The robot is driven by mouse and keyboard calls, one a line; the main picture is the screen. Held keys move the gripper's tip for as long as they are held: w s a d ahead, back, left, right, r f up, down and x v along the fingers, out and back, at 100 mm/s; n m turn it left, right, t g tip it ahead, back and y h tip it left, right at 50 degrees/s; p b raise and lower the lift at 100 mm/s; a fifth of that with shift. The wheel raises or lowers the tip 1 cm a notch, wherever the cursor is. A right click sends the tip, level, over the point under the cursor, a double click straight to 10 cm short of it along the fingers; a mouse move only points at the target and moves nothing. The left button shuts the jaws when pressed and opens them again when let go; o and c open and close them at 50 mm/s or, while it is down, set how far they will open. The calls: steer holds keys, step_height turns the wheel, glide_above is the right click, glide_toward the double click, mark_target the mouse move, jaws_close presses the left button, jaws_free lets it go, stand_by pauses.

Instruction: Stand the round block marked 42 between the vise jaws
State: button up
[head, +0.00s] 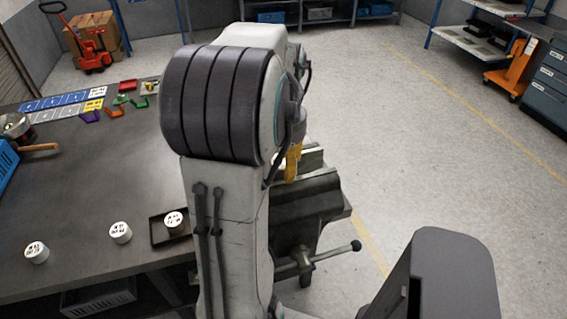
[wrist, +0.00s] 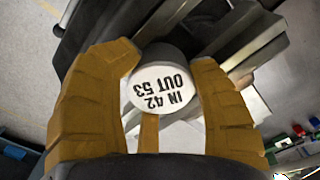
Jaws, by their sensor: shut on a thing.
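The round block (wrist: 160,92) has a white top face reading "IN 42 OUT 53" and a dark grey side. My gripper (wrist: 163,80) has its orange fingers shut on it, one on each side, in the wrist view. In the head view my gripper (head: 293,163) shows only partly beside my arm, over the vise, and the block is hidden. The vise (head: 312,203) is dark metal at the table's right edge, partly covered by my arm. Its jaws (wrist: 232,48) show behind the block in the wrist view. I cannot tell whether the block touches them.
White round blocks (head: 120,232) and (head: 37,252) stand on the table (head: 110,180); another (head: 174,222) sits in a small dark tray (head: 157,239). The vise handle (head: 335,250) sticks out to the right. Coloured pieces (head: 114,111) lie at the back. Open floor lies right.

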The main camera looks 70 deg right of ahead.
steer(key=shift+f, duration=0.3)
steer(key=o, duration=1.3)
steer(key=shift+r, duration=0.15)
steer(key=shift+r+p, duration=3.55)
steer(key=shift+r, duration=0.5)
